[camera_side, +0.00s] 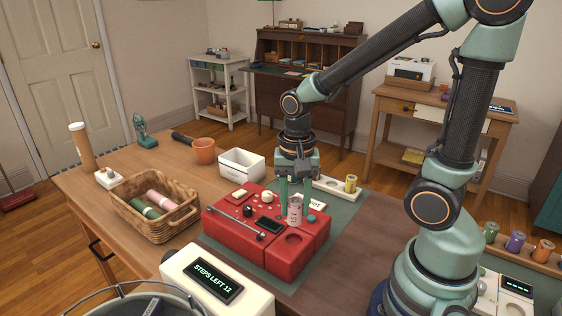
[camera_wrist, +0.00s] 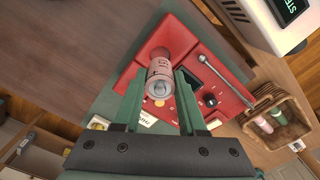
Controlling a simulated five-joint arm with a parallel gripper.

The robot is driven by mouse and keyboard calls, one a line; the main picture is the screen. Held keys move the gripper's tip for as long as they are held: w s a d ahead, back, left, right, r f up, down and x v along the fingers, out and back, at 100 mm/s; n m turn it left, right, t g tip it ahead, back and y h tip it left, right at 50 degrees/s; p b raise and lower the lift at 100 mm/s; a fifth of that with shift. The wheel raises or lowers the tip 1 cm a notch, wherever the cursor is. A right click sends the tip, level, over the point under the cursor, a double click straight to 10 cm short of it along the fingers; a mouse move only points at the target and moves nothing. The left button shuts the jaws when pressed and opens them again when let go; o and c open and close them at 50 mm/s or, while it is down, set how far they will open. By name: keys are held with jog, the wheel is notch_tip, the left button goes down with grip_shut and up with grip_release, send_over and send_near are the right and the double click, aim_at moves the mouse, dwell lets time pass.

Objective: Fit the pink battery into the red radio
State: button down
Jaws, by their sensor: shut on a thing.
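The pink battery (camera_side: 295,212), a pale pink can-like cylinder with printed marks, is held upright between the green fingers of my gripper (camera_side: 291,192). In the wrist view the battery (camera_wrist: 160,76) shows its silvery end between the fingertips (camera_wrist: 163,84). The red radio (camera_side: 228,228) lies flat on a green mat below it. A round dark recess (camera_side: 293,239) in the radio's right part shows just in front of the battery and looks empty. The battery is over the radio's top, behind this recess; I cannot tell whether its lower end touches the radio.
A wicker basket (camera_side: 128,222) with green and pink rolls stands left. A white tray (camera_side: 326,189) with a yellow cylinder (camera_side: 350,184) is back right. A white box reading "STEPS LEFT 12" (camera_side: 214,282) stands in front.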

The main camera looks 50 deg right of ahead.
aim_at(294, 225)
jog(key=shift+f, duration=2.05)
jog(key=shift+f, duration=0.9)
jog(key=shift+c, duration=2)
grip_release()
jog(key=shift+r, duration=3.75)
jog(key=r+n+t, duration=0.1)
jog(key=r+n, duration=0.1)
jog(key=n, duration=0.1)
jog(key=r+n+t, duration=0.2)
jog(key=r+n, duration=0.1)
jog(key=a+r+n+t, duration=0.1)
jog(key=r+n, duration=0.2)
jog(key=shift+w+r+t, duration=0.2)
jog(key=shift+w+t, duration=0.05)
jog(key=shift+t, duration=0.15)
jog(key=shift+s+r+n+t, duration=0.1)
jog(key=shift+r+n+t, duration=0.45)
jog(key=shift+n, duration=0.55)
